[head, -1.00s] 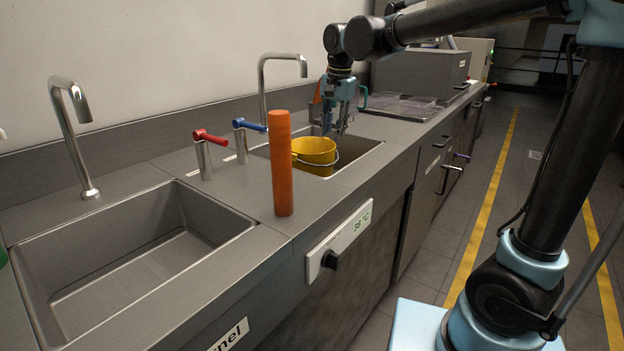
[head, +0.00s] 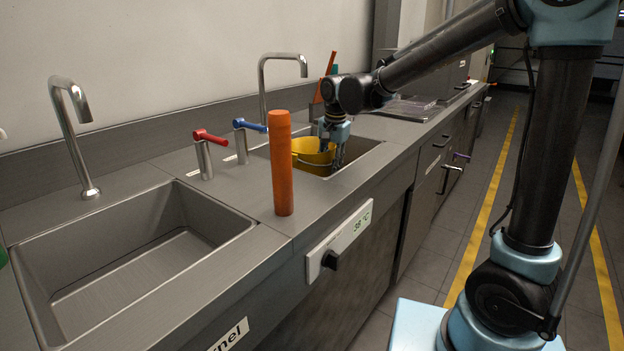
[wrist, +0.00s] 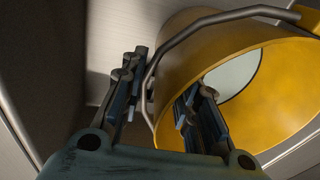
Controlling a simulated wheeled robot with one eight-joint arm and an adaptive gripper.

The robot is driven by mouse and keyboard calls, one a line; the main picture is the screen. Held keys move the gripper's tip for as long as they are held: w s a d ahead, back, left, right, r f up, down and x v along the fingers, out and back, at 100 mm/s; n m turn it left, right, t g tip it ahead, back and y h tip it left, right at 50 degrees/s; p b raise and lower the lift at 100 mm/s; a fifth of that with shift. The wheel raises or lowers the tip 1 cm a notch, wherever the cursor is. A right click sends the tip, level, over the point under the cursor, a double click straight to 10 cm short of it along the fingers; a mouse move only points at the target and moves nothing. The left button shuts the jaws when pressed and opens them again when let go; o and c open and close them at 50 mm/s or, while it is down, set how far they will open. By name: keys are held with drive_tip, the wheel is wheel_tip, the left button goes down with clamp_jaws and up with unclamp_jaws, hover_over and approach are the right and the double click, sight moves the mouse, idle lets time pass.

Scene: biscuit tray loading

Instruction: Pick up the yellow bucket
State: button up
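The yellow bucket (head: 308,157), with a grey wire handle, stands in the far sink (head: 368,150). My gripper (head: 332,152) reaches down over the bucket's right side. In the wrist view the bucket (wrist: 195,48) fills the right half, its mouth facing the camera and a pale round area showing inside. My gripper (wrist: 160,92) is open, with its left finger outside the bucket and its right finger over or inside the mouth. The rim and handle pass between the fingers, and a gap shows beside the left finger. Whether the right finger touches the wall is unclear.
An orange cylinder (head: 282,165) stands upright on the counter, nearer than the bucket. Red (head: 209,136) and blue (head: 248,125) tap levers and a curved tap (head: 281,57) rise behind. The near sink (head: 150,245) is empty. Clear trays (head: 405,108) lie beyond.

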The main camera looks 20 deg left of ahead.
drive_tip(key=shift+w+a+f, duration=0.1)
drive_tip(key=shift+f, duration=0.6)
drive_tip(key=shift+w+a+f, duration=0.1)
drive_tip(key=shift+f, duration=0.6)
clamp_jaws()
drive_tip(key=shift+d+r, duration=0.1)
drive_tip(key=shift+r, duration=0.1)
